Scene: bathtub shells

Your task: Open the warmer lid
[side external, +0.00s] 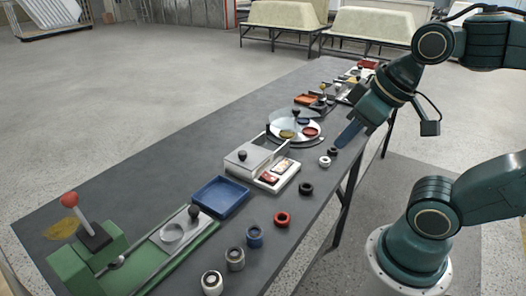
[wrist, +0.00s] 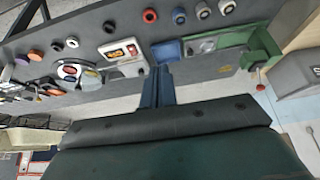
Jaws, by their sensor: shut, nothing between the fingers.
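The warmer appears to be the white box (side external: 264,178) on the dark table in the side view. Its flat pale lid (side external: 252,158) has a black knob (side external: 242,155) and lies over the box's back-left part. The front-right part shows red and pale items. The white box also shows in the wrist view (wrist: 108,48), upper left of the fingertips. My gripper (side external: 345,137) has blue fingers, shut and empty, above the table's right edge, to the right of the box and apart from it. The shut fingers show in the wrist view (wrist: 164,68), pointing at the table.
A blue tray (side external: 221,194) sits in front of the box, and a green fixture (side external: 90,265) with a red-ball lever is at the near end. A round turntable (side external: 297,130) stands behind. Several rings, one red (side external: 282,219), line the right edge. The table's left side is mostly clear.

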